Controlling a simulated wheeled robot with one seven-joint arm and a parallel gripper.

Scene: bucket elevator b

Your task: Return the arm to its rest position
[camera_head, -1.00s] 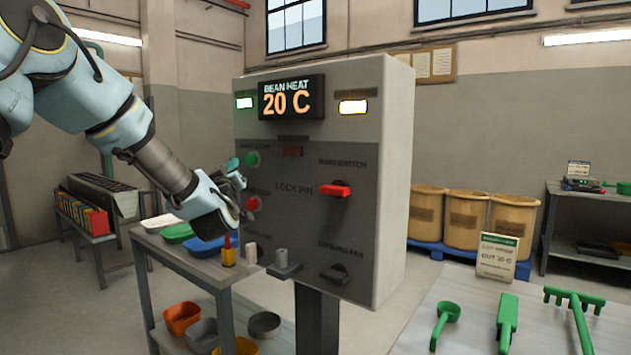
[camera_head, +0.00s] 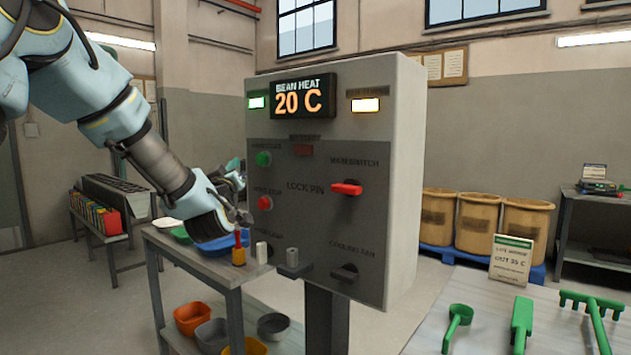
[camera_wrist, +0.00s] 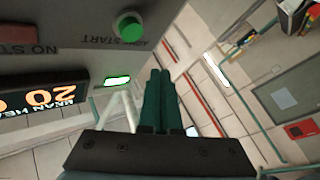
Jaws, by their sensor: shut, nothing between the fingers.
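My arm (camera_head: 150,155) reaches in from the upper left in the head view. My gripper (camera_head: 238,180) is at the left edge of the grey control panel (camera_head: 405,180), near its green button (camera_head: 263,158) and red button (camera_head: 265,203). In the wrist view the dark green fingers (camera_wrist: 161,85) lie together, shut with nothing between them. The green button (camera_wrist: 128,27) shows just above and left of the fingertips there, apart from them. The display reads 20 C, and a green lamp (camera_wrist: 117,81) is lit beside it.
A side table (camera_head: 215,268) with trays and small items stands below my gripper. A red main switch (camera_head: 347,188) sticks out of the panel. A bench (camera_head: 480,310) with green tools is at the lower right. Bins (camera_head: 480,217) stand behind. Open floor lies at the left.

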